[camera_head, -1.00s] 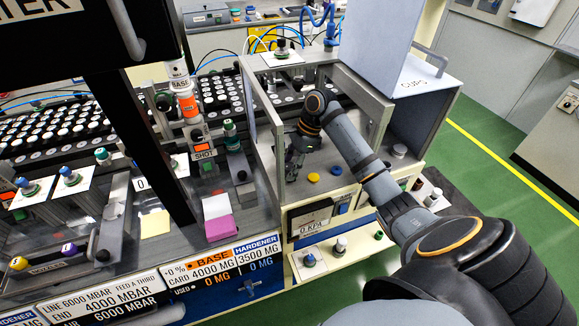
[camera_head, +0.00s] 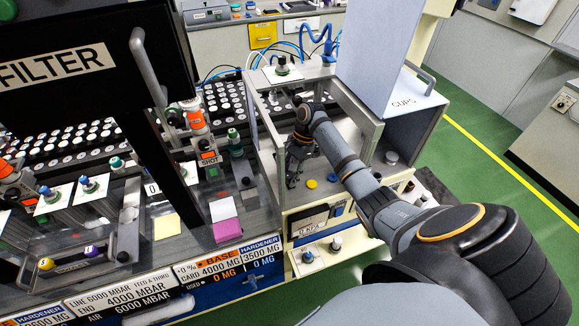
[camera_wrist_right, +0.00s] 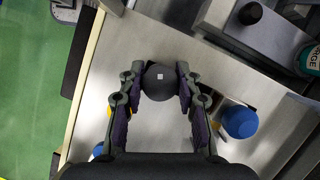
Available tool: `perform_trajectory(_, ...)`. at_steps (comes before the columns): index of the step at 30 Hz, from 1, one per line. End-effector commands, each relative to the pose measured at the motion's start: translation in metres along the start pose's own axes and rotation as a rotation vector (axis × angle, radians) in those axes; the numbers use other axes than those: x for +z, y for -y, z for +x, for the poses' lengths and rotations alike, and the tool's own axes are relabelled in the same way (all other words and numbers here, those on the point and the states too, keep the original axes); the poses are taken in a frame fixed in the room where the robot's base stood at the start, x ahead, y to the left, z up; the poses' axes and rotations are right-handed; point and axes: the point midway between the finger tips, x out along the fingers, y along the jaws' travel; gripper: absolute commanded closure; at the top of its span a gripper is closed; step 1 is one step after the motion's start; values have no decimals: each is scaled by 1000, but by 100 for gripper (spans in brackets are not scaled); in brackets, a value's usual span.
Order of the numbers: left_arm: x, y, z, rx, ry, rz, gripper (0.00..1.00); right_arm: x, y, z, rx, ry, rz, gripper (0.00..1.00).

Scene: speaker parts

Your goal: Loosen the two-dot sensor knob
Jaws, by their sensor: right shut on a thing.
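My right gripper (camera_head: 293,172) reaches into the open-fronted grey bay in the head view. In the right wrist view, my right gripper (camera_wrist_right: 160,88) is shut on a dark round knob (camera_wrist_right: 158,84) with a small white square on its top. The fingers press it from both sides. Its lower part is hidden under its top, and I cannot make out two dots on it. In the head view the gripper and arm hide this knob. My left gripper is not in view.
A yellow disc (camera_head: 311,184) and a blue disc (camera_head: 332,178) lie on the bay floor. A blue cap (camera_wrist_right: 240,122) stands right of the fingers in the wrist view. A CUPS box (camera_head: 408,125) stands to the right.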

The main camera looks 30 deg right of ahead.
Motion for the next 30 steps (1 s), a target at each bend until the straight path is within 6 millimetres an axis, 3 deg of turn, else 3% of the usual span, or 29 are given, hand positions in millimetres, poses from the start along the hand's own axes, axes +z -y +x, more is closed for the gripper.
perform_trajectory(3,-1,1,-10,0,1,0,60,2,0,-2,39,4,-90,98)
perform_trajectory(15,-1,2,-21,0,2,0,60,0,0,1,135,2,-322,98)
perform_trajectory(30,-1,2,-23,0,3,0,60,-1,-1,2,166,1,-395,98)
